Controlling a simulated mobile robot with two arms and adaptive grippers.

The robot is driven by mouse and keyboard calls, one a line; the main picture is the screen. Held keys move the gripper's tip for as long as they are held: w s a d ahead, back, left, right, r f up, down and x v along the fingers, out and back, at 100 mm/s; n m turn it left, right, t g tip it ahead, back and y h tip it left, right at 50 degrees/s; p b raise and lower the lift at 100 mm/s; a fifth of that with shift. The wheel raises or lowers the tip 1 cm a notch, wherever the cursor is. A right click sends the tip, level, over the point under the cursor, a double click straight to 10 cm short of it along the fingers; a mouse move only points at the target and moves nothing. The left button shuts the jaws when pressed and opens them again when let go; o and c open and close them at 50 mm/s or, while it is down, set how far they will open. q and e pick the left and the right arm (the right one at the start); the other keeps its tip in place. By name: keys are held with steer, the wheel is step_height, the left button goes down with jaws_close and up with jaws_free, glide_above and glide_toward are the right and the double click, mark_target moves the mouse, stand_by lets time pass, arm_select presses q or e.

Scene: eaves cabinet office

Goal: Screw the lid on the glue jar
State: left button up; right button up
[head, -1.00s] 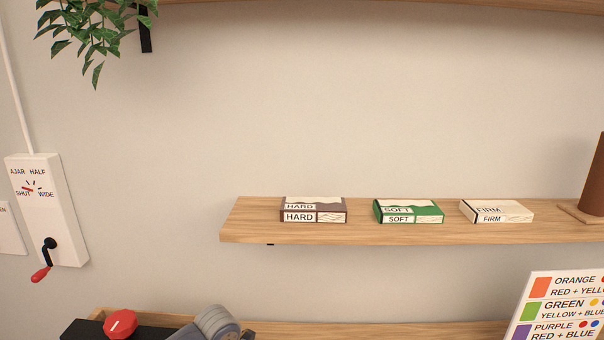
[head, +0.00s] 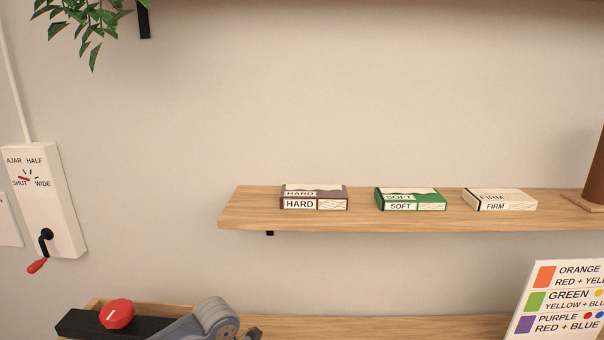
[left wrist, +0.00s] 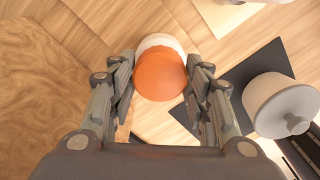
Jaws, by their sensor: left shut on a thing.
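In the left wrist view my left gripper (left wrist: 160,65) is shut on an orange round lid (left wrist: 160,80), with a finger on each side of it. A white round rim (left wrist: 160,42), which looks like the glue jar, shows just beyond the lid and is mostly hidden by it. I cannot tell whether the lid touches the jar or is level on it. In the head view only part of my left arm shows at the bottom edge; the jar and lid are not visible there. My right gripper is in neither view.
A white lidded pot (left wrist: 280,106) stands right of the gripper, by a dark mat (left wrist: 254,70). A brown wood-grained surface (left wrist: 45,100) lies left. In the head view, a shelf (head: 400,222) holds several boxes; below are a red knob (head: 116,313) and a colour chart (head: 560,305).

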arm_select(q)
steer(key=m+b, duration=0.1)
steer(key=m, duration=0.1)
steer(key=m+b, duration=0.1)
steer(key=m, duration=0.1)
steer(key=shift+f+b, duration=0.3)
steer(key=shift+b, duration=0.05)
steer(key=shift+r+m, duration=0.1)
steer(key=shift+m, duration=0.2)
steer(key=shift+r, duration=0.1)
steer(key=shift+m+b, duration=0.35)
steer(key=shift+m, duration=0.05)
steer(key=m+b, duration=0.1)
steer(key=m, duration=0.1)
steer(key=m+b, duration=0.3)
steer(key=b, duration=0.1)
steer(key=shift+f+m, duration=0.3)
steer(key=shift+m, duration=0.1)
steer(key=shift+m+b, duration=0.45)
steer(key=shift+m, duration=0.05)
steer(key=shift+r+m, duration=0.25)
steer(key=shift+m, duration=0.15)
